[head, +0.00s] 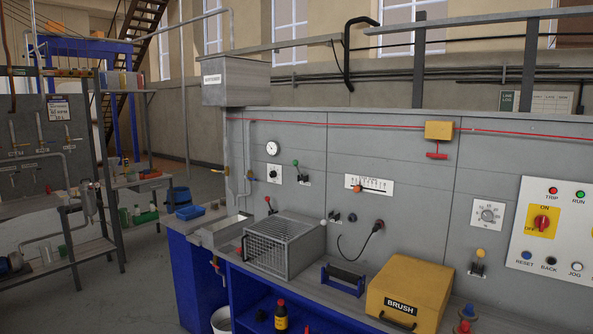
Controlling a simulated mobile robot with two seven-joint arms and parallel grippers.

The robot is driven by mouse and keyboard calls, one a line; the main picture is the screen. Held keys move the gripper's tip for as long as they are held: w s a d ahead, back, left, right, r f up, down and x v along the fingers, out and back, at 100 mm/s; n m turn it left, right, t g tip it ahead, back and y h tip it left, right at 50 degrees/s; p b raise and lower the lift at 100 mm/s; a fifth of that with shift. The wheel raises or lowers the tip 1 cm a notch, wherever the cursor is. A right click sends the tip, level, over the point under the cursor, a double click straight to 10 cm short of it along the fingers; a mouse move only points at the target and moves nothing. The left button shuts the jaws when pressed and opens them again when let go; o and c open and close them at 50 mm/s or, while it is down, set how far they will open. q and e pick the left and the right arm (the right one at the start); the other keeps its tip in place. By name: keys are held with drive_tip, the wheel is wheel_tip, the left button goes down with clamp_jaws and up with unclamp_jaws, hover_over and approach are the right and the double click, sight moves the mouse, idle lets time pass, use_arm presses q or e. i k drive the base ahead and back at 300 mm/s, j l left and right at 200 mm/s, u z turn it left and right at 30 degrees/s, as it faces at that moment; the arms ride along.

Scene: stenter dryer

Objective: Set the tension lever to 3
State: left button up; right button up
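No label reading "tension" can be made out, so I cannot tell which control is the tension lever. A white scale plate (369,184) with a row of marks is on the grey panel, and an orange-red knob (357,188) sits left of its middle. Other levers on the panel have a green knob (296,163), a red knob (268,199) and an orange knob (480,253). The scale numbers are too small to read. Neither of my grippers is in view.
A wire cage box (285,245), a dark blue-ended rack (343,279) and a yellow BRUSH box (408,290) stand on the bench before the panel. A white control panel (550,235) with a red rotary switch is at right. Open floor (150,270) lies at left.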

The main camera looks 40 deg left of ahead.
sight(295, 162)
drive_tip(key=i+j, duration=0.4)
drive_tip(key=j, duration=0.2)
drive_tip(key=i+j, duration=0.4)
drive_tip(key=j, duration=0.2)
drive_tip(key=i+j+u, duration=0.1)
drive_tip(key=i+j, duration=0.35)
drive_tip(key=j, duration=0.15)
